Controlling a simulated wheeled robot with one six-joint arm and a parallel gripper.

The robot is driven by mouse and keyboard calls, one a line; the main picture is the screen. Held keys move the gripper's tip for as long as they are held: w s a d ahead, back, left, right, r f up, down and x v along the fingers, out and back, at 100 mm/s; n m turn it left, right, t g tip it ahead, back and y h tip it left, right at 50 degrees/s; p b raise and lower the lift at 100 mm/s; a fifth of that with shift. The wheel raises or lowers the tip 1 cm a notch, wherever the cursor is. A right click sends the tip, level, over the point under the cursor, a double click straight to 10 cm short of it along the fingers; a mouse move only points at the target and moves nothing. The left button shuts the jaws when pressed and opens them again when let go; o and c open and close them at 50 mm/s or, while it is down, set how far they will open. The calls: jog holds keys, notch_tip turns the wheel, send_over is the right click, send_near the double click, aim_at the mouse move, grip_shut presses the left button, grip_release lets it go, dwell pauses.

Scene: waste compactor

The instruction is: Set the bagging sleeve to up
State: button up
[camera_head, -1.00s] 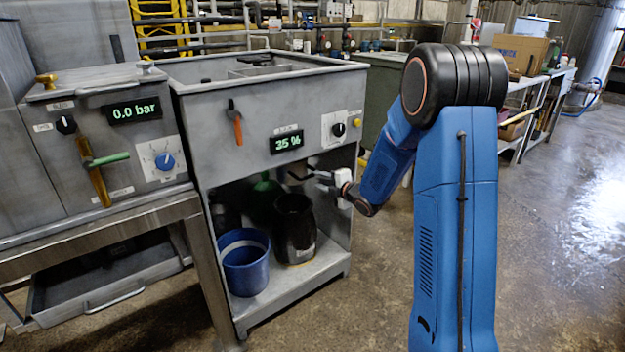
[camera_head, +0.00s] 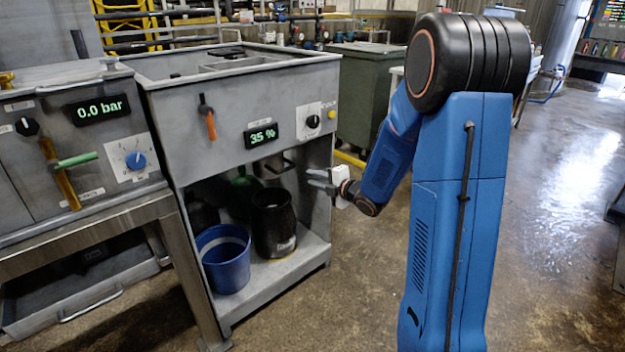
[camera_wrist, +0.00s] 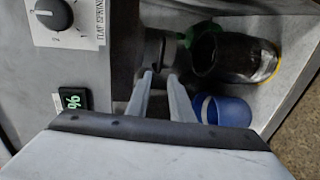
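The grey machine (camera_head: 170,128) has an open bay below its front panel. A dark bracket-like part (camera_head: 284,164) hangs under the panel at the right of the bay; I take it for the bagging sleeve, though no label is readable on it. My gripper (camera_head: 314,180) is right of this part, at the bay's right side, with its fingers pointing left. In the wrist view my gripper (camera_wrist: 163,82) shows two spread fingers with nothing clearly held between them. A dark rounded part (camera_wrist: 160,48) shows just beyond the fingertips. I cannot tell whether they touch it.
A black bin (camera_head: 273,222) and a blue bucket (camera_head: 222,262) stand on the bay's floor. A green container (camera_head: 365,95) stands behind. The floor at right is clear.

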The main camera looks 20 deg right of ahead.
jog(key=shift+f, duration=0.1)
grip_shut()
jog(key=w+a+f+n, duration=0.15)
jog(key=f+n, duration=0.25)
jog(key=n, duration=0.5)
jog(key=w+a+f+n, duration=0.1)
jog(key=w+f+n, duration=0.25)
jog(key=n, duration=0.55)
jog(key=x, duration=1)
jog(key=shift+t, duration=0.3)
jog(key=shift+s+d+r, duration=0.15)
jog(key=shift+r, duration=0.55)
jog(key=shift+s+d+r, duration=0.1)
jog(key=shift+r, duration=0.6)
jog(key=shift+s+d+r, duration=0.15)
jog(key=shift+r, duration=0.55)
jog(key=shift+r, duration=0.15)
